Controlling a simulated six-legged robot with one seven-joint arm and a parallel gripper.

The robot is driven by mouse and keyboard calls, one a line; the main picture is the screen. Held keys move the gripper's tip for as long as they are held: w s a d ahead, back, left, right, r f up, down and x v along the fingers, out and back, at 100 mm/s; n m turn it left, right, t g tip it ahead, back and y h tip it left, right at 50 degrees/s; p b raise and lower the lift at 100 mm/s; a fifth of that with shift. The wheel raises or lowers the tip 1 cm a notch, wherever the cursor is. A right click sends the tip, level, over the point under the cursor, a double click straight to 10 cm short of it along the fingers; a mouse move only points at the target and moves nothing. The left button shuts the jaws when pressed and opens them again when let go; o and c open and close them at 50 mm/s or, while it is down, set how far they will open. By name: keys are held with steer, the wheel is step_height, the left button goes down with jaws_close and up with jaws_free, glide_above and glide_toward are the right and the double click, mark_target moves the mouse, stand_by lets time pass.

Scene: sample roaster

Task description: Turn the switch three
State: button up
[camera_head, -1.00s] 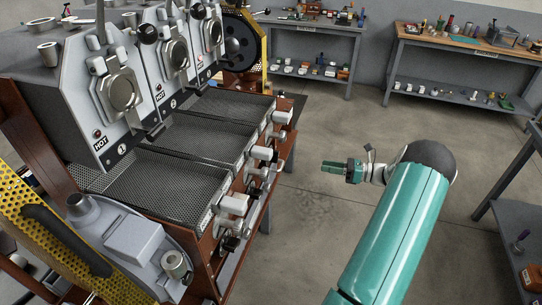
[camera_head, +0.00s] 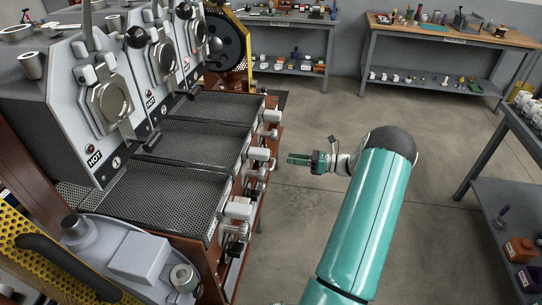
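The sample roaster (camera_head: 62,100) fills the left side, with three stations in a row. The nearest panel is marked 1 (camera_head: 117,162); the farther numbers are small. White-capped front fittings sit at the near tray (camera_head: 238,208), middle tray (camera_head: 259,154) and farthest tray (camera_head: 271,116). I cannot tell which part is switch three. My gripper (camera_head: 297,160) hangs over the floor just right of the middle front fittings. It points left and looks apart from them. It holds nothing I can see; its finger gap is too small to judge.
A grey bench (camera_head: 285,20) stands at the back and a wood-topped bench (camera_head: 435,32) at the back right. A dark shelf table (camera_head: 510,190) stands at the right edge. The floor (camera_head: 330,105) between them and the roaster is clear.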

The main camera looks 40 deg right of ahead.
steer(key=x, duration=0.8)
steer(key=shift+w+a, duration=0.15)
jaws_close()
